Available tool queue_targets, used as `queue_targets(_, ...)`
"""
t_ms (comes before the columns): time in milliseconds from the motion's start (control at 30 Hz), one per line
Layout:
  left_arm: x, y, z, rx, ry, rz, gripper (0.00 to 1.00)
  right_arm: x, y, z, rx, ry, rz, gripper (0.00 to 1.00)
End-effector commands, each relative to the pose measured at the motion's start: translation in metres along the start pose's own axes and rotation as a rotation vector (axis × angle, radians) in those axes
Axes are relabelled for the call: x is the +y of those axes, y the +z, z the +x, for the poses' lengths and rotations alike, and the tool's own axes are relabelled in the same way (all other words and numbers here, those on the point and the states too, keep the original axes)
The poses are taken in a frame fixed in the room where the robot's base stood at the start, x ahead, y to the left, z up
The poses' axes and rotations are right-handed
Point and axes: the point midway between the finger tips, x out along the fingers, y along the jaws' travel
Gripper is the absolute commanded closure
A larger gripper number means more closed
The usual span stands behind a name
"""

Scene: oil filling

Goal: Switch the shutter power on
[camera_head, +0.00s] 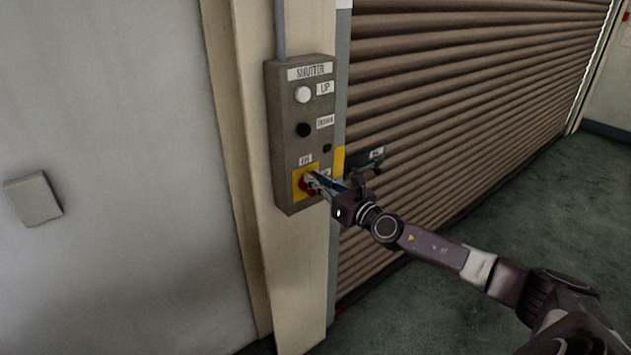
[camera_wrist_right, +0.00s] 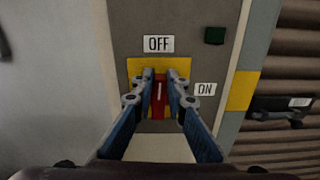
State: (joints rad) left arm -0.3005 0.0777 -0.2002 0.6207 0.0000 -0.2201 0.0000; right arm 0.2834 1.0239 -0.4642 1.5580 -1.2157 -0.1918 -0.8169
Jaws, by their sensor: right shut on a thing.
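The shutter control box (camera_head: 283,133) is mounted on a post and carries a white UP button (camera_head: 303,95) and a black DOWN button (camera_head: 303,130). Low on it is a red rotary power switch (camera_head: 305,187) on a yellow plate. My right gripper (camera_head: 314,183) reaches it from the right. In the right wrist view the right gripper (camera_wrist_right: 160,88) is shut on the red switch handle (camera_wrist_right: 160,98), a finger on each side. The handle stands upright, its white mark pointing toward the OFF label (camera_wrist_right: 159,44). The ON label (camera_wrist_right: 205,89) is to its right. My left gripper is not in view.
A closed brown roller shutter (camera_head: 450,100) fills the right side, with a dark handle or latch (camera_head: 365,158) near its left edge. A pale wall (camera_head: 110,150) with a small grey plate (camera_head: 33,197) is at left. The green floor (camera_head: 470,310) looks clear.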

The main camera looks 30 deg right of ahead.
Motion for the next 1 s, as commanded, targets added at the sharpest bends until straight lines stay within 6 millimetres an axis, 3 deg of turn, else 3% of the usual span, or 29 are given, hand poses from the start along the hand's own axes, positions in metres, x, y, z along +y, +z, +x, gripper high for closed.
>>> queue_targets(500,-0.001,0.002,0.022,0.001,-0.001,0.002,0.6,-0.012,-0.003,0.0,-0.002,0.0,0.417,1.0)
queue_targets(1000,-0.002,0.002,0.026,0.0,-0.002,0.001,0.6,-0.023,-0.009,0.0,-0.003,-0.001,0.894,1.0)
